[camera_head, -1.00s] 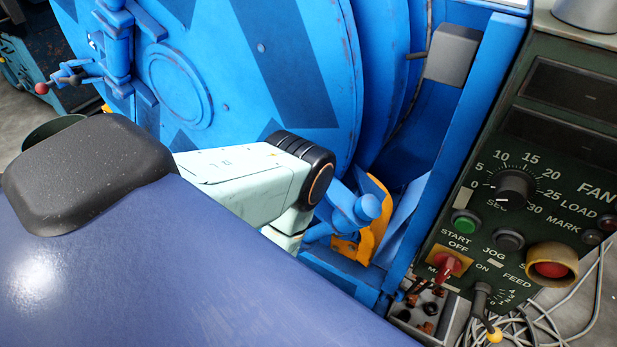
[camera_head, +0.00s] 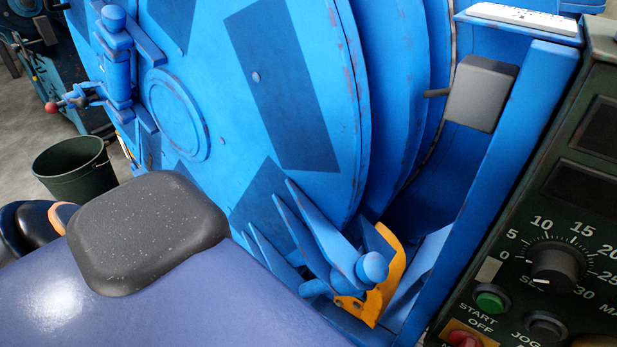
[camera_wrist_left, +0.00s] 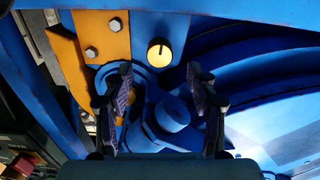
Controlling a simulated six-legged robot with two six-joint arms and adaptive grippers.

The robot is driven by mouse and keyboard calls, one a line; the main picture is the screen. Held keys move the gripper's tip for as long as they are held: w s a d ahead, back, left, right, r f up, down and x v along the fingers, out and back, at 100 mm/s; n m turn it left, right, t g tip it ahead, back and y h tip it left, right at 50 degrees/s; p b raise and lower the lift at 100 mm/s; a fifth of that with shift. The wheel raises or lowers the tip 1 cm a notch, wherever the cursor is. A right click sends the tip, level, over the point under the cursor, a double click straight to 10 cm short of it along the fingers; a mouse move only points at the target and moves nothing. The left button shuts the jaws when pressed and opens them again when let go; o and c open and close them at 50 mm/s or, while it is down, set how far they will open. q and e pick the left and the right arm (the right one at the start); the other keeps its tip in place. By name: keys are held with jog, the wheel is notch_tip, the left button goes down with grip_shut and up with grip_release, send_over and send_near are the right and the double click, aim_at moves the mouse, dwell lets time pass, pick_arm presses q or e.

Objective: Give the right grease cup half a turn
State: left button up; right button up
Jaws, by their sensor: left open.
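In the left wrist view, a round brass-coloured cap (camera_wrist_left: 159,52) with a short dark mark sits on an orange and blue plate; it looks like a grease cup, but I cannot tell if it is the right one. My left gripper (camera_wrist_left: 160,75) is open and empty, with the cap just beyond and between its fingertips. The cap looks apart from both fingers. A blue cylinder (camera_wrist_left: 172,113) shows between the fingers lower down. In the head view I cannot make out the cap or my left gripper. My right gripper is in neither view.
The big blue drum door (camera_head: 300,90) fills the middle of the head view. A blue round-ended part (camera_head: 371,267) and an orange bracket (camera_head: 395,275) are at its lower right. A dark control panel (camera_head: 560,215) stands at the right. A green bin (camera_head: 75,170) is at the left.

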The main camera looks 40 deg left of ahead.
pick_arm(q)
jog(key=shift+w+a+r+b, duration=0.15)
jog(key=shift+w+b, duration=0.1)
jog(key=shift+w, duration=1.15)
jog(key=shift+w+a+f+b, duration=0.1)
jog(key=shift+w+b, duration=0.1)
jog(key=shift+w, duration=1.2)
jog(key=c, duration=1.1)
jog(key=shift+m, duration=0.8)
jog(key=shift+c, duration=0.2)
jog(key=o, duration=1.1)
jog(key=shift+o, duration=0.2)
